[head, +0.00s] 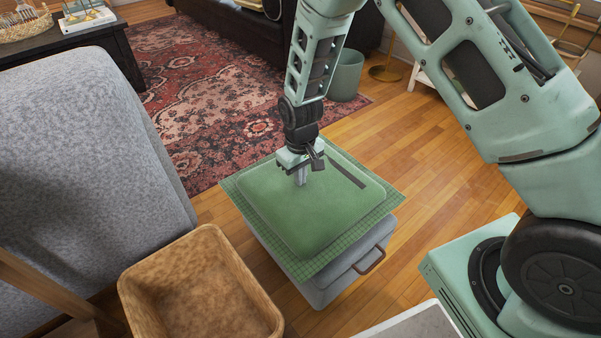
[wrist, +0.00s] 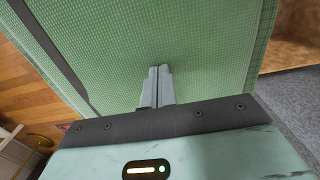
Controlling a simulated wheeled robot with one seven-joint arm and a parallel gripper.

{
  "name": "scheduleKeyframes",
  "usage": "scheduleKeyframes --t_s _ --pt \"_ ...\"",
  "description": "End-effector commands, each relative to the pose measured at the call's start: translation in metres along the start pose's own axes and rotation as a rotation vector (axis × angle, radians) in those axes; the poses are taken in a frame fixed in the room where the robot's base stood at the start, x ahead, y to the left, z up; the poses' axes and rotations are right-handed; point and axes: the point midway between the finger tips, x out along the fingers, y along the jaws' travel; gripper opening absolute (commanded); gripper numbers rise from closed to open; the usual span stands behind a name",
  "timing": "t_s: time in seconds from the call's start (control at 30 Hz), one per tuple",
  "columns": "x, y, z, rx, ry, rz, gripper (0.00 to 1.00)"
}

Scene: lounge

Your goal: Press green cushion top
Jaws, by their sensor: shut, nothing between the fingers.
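The green cushion (head: 315,212) lies flat on a green checked cloth (head: 391,198), which covers the top of a grey box-like stool with a handle. A dark strip (head: 345,171) runs along the cushion's back right part. My gripper (head: 300,181) points straight down over the cushion's back left part, its fingers shut and empty. The fingertips are at or very near the cushion's top; I cannot tell whether they touch. In the wrist view the shut fingers (wrist: 157,75) stand against the green cushion surface (wrist: 200,50), which fills most of the picture.
A brown open bin (head: 200,290) stands front left of the stool, beside a grey sofa (head: 80,140). A patterned red rug (head: 200,90) lies behind. A green waste bin (head: 346,75) stands at the back. Wooden floor (head: 425,140) is clear to the right of the cushion.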

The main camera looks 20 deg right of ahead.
Motion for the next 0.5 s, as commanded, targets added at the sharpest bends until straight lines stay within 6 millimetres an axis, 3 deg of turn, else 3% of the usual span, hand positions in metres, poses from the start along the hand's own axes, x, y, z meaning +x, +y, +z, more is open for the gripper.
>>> scheduleKeyframes --t_s 0.13,0.5 --pt "0.018 0.0 0.001 0.0 -0.003 -0.001 0.0" --pt "0.02 0.0 0.001 0.0 -0.002 0.0 0.0"
